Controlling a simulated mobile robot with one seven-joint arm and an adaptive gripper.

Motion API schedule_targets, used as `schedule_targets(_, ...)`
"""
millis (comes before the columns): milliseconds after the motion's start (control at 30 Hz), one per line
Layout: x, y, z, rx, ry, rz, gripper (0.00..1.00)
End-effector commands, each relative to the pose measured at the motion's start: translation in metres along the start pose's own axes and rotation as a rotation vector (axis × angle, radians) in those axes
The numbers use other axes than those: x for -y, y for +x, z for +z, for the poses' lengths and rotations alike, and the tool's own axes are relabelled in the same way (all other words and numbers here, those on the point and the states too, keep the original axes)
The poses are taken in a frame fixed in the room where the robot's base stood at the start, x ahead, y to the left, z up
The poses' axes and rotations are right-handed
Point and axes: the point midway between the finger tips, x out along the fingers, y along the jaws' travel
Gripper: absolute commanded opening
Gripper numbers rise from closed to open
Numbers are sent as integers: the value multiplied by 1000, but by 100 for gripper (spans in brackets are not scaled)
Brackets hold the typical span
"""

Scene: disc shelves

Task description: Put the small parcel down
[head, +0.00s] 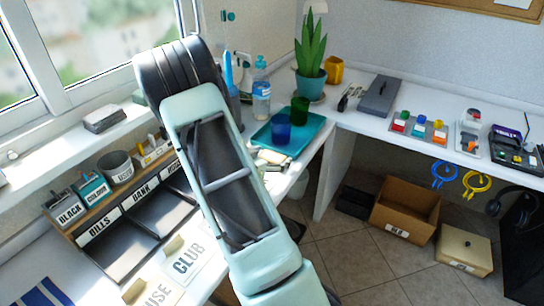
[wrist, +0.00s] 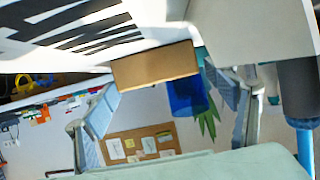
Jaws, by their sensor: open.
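In the wrist view, a plain brown box (wrist: 155,66) that looks like the small parcel rests against a white surface with large black lettering. My gripper (wrist: 162,82) is open; its two fingers stand apart on either side of the box, and I see no finger clearly touching it. In the head view my gripper is hidden behind my arm. Two small tan boxes show there, one by the CLUB lettering (head: 174,244) and one by the USE lettering (head: 133,290); I cannot tell for sure which one the wrist view shows.
A teal tray (head: 312,132) with a blue cup (head: 281,129) and a green cup (head: 300,110) stands beyond my arm. Dark sorting bins (head: 112,249) lie left. A bottle (head: 261,92) and potted plant (head: 310,60) stand behind. An open carton (head: 405,207) is on the floor.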

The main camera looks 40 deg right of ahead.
Motion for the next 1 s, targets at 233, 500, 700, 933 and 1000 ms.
schedule_targets(233, 2, -55, -2, 1, -2, -5, 78)
schedule_targets(500, 1, -101, -1, 1, -2, -4, 78)
schedule_targets(700, 0, -113, 0, 0, -1, -2, 78)
schedule_targets(933, 0, -113, 0, 0, -1, -1, 78)
schedule_targets(1000, 0, -113, 0, 0, -1, -1, 78)
